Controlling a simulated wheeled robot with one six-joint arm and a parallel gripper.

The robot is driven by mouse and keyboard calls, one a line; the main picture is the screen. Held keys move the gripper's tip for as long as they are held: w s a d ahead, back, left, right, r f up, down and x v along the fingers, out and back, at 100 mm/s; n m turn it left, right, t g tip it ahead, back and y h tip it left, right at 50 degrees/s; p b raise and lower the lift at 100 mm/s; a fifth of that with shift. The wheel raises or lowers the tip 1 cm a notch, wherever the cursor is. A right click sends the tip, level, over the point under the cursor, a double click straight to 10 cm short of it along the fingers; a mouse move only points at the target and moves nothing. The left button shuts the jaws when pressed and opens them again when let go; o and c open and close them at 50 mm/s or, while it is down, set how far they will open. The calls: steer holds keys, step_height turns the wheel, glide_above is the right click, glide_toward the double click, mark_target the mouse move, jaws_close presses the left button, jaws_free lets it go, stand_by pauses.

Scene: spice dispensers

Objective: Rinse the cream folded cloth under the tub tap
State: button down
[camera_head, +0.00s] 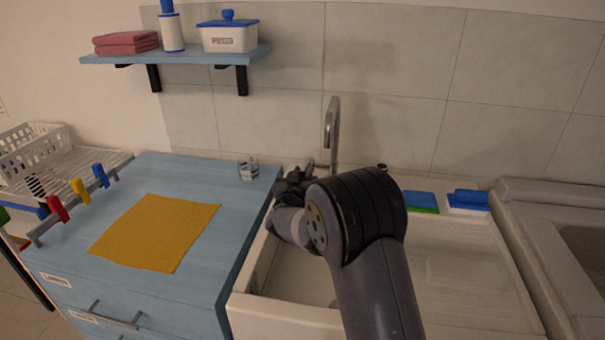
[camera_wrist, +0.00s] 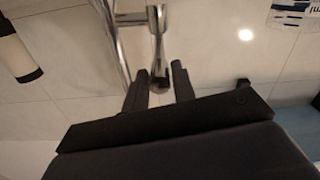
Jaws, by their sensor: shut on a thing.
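The chrome tap (camera_head: 331,135) rises behind the white tub (camera_head: 262,268). My gripper (camera_head: 290,185) is at the tap's base, over the tub's back left corner, partly behind my own arm. In the wrist view my gripper (camera_wrist: 158,80) has its two dark fingers on either side of a chrome tap part with a dark end, which looks like the tap's lever (camera_wrist: 157,50). It is shut on that part. No cream folded cloth shows in either view; much of the tub's inside is hidden by my arm. No running water can be made out.
A yellow cloth (camera_head: 155,232) lies flat on the blue counter (camera_head: 215,285), with a small jar (camera_head: 248,170) at its back edge. Sponges (camera_head: 422,202) and a blue item (camera_head: 468,199) sit behind the drainboard (camera_head: 460,270). A shelf (camera_head: 180,56) holds folded pink cloths (camera_head: 126,42).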

steer(key=shift+r, duration=0.1)
steer(key=r+p, duration=0.1)
steer(key=p, duration=0.2)
steer(key=shift+w+g, duration=0.1)
steer(key=shift+g, duration=0.3)
steer(key=shift+p, duration=0.35)
steer(key=shift+f, duration=0.15)
steer(key=c, duration=1.2)
jaws_free()
steer(key=shift+o, duration=0.2)
steer(key=b+v, duration=0.1)
steer(key=v, duration=0.9)
steer(key=shift+s, duration=0.4)
